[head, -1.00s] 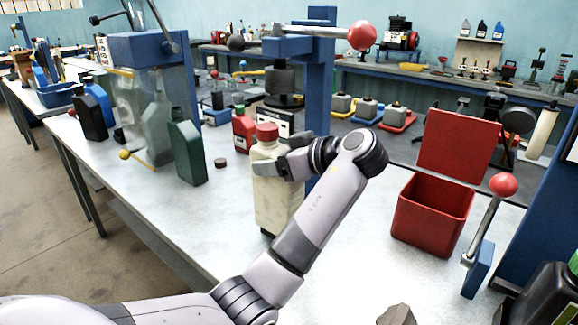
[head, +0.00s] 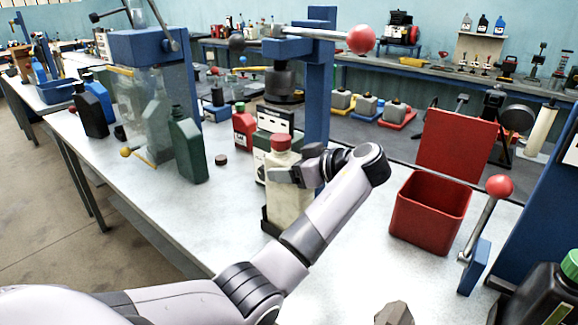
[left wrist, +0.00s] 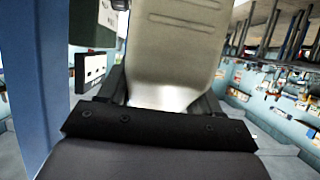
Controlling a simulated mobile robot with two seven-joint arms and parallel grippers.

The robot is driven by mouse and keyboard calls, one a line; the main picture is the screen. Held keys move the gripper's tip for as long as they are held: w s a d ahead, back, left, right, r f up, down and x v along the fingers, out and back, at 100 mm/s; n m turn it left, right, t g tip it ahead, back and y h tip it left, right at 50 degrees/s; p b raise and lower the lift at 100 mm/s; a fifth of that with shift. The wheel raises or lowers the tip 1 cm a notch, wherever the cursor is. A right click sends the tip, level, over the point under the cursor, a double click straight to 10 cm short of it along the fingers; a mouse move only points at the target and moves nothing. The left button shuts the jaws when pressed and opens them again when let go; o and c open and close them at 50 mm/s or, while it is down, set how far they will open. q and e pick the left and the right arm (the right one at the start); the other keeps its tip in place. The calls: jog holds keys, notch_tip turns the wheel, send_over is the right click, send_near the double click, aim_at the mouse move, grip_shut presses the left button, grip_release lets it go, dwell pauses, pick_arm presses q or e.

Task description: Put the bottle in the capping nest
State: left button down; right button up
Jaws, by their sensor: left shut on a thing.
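The bottle (head: 287,204) is cream-coloured with a red cap and stands about upright beside the blue press post. My left gripper (head: 285,175) is shut on its upper body, just below the shoulder. The capping nest (head: 267,223) is a low dark holder at the bottle's foot. The bottle's base is down at the nest, its lower edge partly hidden by the nest wall and my arm; I cannot tell whether it is fully seated. In the left wrist view the bottle's pale body (left wrist: 178,50) fills the upper middle. My right gripper is not in view.
The blue press post (head: 318,95) with a red-knobbed lever (head: 361,39) rises behind the bottle. A red open bin (head: 430,215) stands to the right. A green bottle (head: 187,148) and a dark cap (head: 221,160) are to the left.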

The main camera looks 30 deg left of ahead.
pick_arm(q)
jog(key=shift+r, duration=0.15)
jog(key=shift+c, duration=0.9)
grip_release()
jog(key=shift+f, duration=0.25)
jog(key=b+v, duration=0.2)
jog(key=v, duration=1)
jog(key=shift+r, duration=0.15)
jog(key=shift+s, duration=0.15)
